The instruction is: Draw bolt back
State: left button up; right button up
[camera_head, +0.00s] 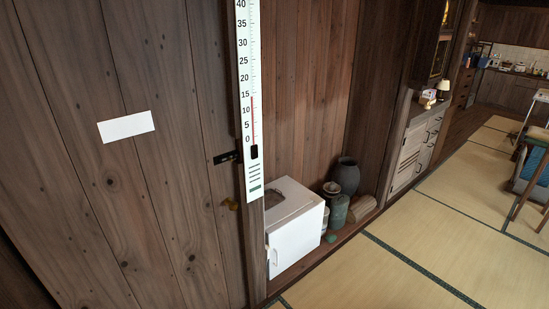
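A wooden plank door (150,220) fills the left side of the view. A small dark metal piece that looks like the bolt (226,157) sits at the door's right edge. Its right end meets the thermometer board, so I cannot tell how far it extends. A small brass-coloured knob or latch (232,204) is below it, dim and hard to make out. Neither of my grippers is in view.
A tall white thermometer board (254,177) hangs beside the door edge. A white label (126,126) is on the door. A white box cabinet (292,246), a dark vase (346,174) and pots stand right of it. Open tatami (400,255) lies at lower right.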

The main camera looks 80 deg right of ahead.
aim_at(229, 157)
jog(key=z, duration=2.45)
